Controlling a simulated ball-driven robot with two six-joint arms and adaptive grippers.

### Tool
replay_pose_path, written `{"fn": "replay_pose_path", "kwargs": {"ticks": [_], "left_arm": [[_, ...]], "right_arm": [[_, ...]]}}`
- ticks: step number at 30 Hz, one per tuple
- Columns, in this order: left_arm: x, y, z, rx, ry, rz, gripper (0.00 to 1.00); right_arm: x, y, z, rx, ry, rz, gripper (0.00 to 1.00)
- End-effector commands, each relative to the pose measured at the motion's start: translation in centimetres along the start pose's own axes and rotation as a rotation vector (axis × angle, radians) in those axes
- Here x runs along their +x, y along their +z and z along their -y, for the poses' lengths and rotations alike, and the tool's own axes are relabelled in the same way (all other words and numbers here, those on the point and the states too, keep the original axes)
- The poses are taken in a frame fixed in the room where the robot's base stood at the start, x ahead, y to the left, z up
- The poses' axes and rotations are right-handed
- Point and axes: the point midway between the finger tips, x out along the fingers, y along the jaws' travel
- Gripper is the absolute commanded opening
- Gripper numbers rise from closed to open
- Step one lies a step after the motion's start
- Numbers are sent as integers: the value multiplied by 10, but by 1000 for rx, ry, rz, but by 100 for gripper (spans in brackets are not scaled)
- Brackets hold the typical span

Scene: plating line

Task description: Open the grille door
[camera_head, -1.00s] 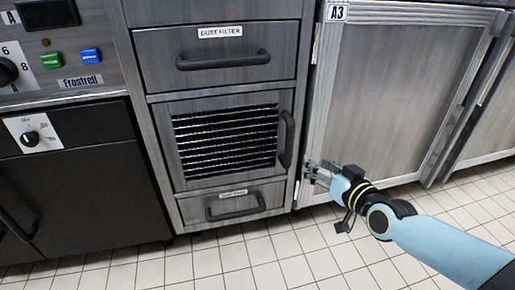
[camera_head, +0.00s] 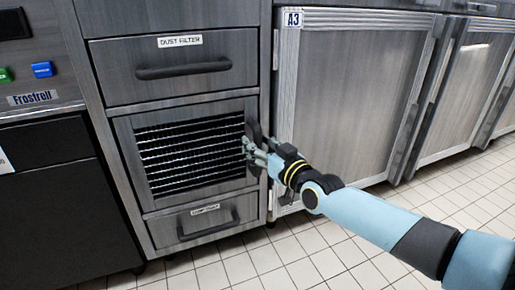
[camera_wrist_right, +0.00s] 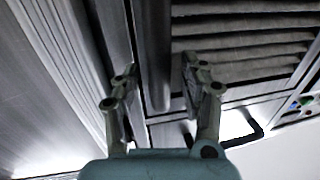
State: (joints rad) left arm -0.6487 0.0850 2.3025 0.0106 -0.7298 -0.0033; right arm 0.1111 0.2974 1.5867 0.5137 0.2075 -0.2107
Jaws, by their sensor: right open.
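The grille door (camera_head: 126,160) is a grey metal panel with dark louvre slats (camera_head: 190,155), between two drawers. It looks shut. Its dark vertical handle (camera_head: 254,130) is at its right side, partly hidden behind my right gripper (camera_head: 248,150). In the right wrist view the handle (camera_wrist_right: 154,60) runs down between the two open fingers of my right gripper (camera_wrist_right: 158,80), and the slats (camera_wrist_right: 240,40) lie to the right. The fingers are apart; I cannot tell whether either touches the handle. My left gripper is not in view.
A drawer labelled "DUST FILTER" (camera_head: 115,75) is above, and a smaller drawer (camera_head: 160,232) with a handle is below. Cabinet door A3 (camera_head: 350,90) stands to the right. Dark appliance fronts (camera_head: 60,220) are on the left. The tiled floor (camera_head: 330,250) is clear.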

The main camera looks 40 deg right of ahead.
Motion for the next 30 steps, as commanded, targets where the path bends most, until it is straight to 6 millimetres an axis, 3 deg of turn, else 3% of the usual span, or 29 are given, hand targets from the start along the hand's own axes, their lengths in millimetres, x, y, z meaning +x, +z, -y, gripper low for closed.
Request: {"fn": "replay_pose_path", "kwargs": {"ticks": [11,21,30], "left_arm": [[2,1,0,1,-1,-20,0],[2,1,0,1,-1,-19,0],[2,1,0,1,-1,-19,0]], "right_arm": [[5,0,0,0,0,0,44],[5,0,0,0,0,0,0],[5,0,0,0,0,0,0]]}}
